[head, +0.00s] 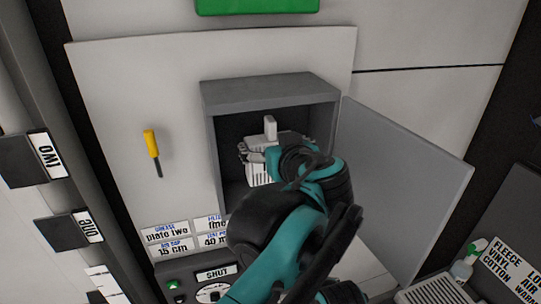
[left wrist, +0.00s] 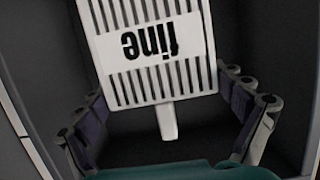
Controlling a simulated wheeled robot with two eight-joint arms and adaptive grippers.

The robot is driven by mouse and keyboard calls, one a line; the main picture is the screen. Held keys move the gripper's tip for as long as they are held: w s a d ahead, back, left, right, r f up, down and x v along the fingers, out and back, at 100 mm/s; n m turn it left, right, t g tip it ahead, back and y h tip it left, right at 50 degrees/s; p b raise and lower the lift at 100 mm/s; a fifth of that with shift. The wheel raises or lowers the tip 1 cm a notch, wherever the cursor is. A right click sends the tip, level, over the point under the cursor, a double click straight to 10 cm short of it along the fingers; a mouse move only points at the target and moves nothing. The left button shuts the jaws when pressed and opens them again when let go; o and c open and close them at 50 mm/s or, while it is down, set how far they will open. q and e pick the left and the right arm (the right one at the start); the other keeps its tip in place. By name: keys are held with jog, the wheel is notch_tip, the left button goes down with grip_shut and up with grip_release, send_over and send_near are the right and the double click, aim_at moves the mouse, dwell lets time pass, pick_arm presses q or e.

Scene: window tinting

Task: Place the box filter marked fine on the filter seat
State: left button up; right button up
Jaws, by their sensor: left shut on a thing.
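The white box filter (head: 259,172) is inside an open grey housing (head: 270,92) on the wall panel. In the left wrist view the filter (left wrist: 152,52) shows dark slots, the word "fine" upside down and a short white handle (left wrist: 167,121). My left gripper (head: 268,152) reaches into the housing and is shut on the filter, one finger on each side. In the left wrist view my left gripper (left wrist: 163,90) has its fingers beside the filter. The filter seat is hidden, so I cannot tell whether the filter touches it. My right gripper is out of view.
The housing's grey door (head: 405,180) stands open to the right. A yellow-handled tool (head: 151,145) is on the panel at left. Label plates (head: 166,233) and a dial marked "SHUT" (head: 213,293) are below. A slotted white item (head: 428,291) and a bottle (head: 462,270) are at lower right.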

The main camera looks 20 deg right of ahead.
aim_at(256, 175)
pick_arm(q)
jog(key=f, duration=0.3)
jog(key=shift+s, duration=0.2)
jog(key=shift+w+f+p, duration=0.35)
jog(key=shift+f+p, duration=0.1)
jog(key=shift+p, duration=0.05)
jog(key=shift+s, duration=0.1)
jog(key=shift+f, duration=0.2)
jog(key=o, duration=0.9)
